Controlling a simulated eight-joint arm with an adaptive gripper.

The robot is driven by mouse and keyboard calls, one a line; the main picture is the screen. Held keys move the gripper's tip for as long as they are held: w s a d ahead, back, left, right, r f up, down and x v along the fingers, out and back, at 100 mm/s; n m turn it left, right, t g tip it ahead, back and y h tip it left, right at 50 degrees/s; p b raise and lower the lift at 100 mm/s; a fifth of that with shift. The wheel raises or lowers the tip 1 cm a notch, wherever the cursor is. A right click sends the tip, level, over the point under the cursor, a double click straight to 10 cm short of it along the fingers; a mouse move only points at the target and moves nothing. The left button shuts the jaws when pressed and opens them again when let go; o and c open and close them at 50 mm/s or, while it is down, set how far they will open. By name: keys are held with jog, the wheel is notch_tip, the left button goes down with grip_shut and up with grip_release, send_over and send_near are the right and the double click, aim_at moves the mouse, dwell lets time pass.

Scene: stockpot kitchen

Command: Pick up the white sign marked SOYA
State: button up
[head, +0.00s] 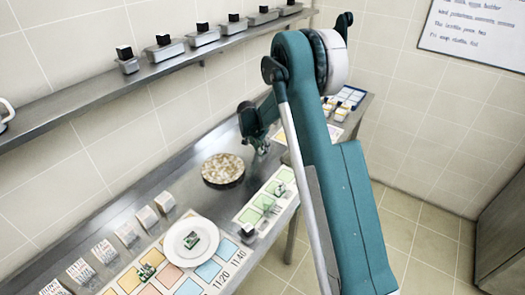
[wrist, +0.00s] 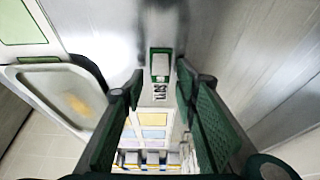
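My gripper (wrist: 160,72) is open in the wrist view, its two green fingers reaching forward with a gap between them. A small white piece with a green edge (wrist: 160,64) and dark lettering below it shows between the fingertips, with room on both sides. Several small white signs (head: 104,251) stand in a row at the counter's left back. Their words are not legible.
A shelf (head: 150,72) with containers runs above.

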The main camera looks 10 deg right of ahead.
aim_at(262, 146)
dwell(0.4)
jog(key=c, duration=0.9)
jog(key=shift+c, duration=0.2)
jog(key=shift+r, duration=0.15)
jog(key=shift+r, duration=4.85)
